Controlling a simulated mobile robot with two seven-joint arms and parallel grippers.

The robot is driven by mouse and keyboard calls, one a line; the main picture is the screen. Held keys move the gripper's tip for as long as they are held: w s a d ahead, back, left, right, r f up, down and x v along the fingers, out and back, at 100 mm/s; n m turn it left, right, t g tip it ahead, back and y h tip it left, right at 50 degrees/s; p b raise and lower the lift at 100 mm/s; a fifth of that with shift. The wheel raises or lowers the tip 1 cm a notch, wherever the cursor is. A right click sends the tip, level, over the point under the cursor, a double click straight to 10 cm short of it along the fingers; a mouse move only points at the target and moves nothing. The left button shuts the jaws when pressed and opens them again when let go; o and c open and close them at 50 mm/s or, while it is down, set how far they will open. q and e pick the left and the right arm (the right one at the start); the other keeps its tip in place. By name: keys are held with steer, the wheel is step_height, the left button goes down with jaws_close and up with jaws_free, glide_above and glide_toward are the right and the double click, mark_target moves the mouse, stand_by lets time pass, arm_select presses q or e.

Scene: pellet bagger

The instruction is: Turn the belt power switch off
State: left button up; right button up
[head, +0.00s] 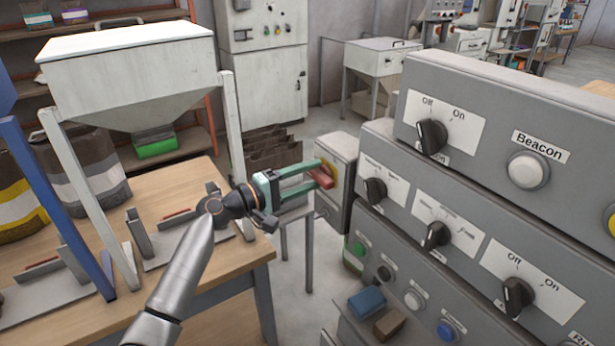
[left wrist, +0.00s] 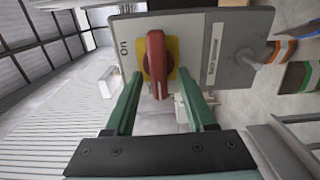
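The switch is a red handle (left wrist: 157,60) on a yellow plate (left wrist: 173,50), fixed to a grey box (left wrist: 232,35). The word "On" is printed beside the plate, at its left in the left wrist view; another small label is hard to read. In that view the handle runs up and down the picture. In the head view the red handle (head: 321,178) and the box (head: 338,160) are near the middle. My left gripper (head: 318,174) is open, its green fingers on either side of the handle with gaps visible; contact cannot be told. My right gripper is not in view.
A grey control panel (head: 480,150) with black knobs and buttons stands close at the right. A wooden table (head: 235,268) with a white hopper (head: 130,65) is at the left. Blue and brown blocks (head: 367,301) lie at the panel's lower front.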

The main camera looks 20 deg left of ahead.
arm_select(q)
steer(key=shift+s+a, duration=0.1)
steer(key=b+v, duration=0.2)
steer(key=v, duration=1)
steer(key=shift+b, duration=0.4)
steer(key=shift+s+a, duration=0.1)
steer(key=shift+a, duration=0.05)
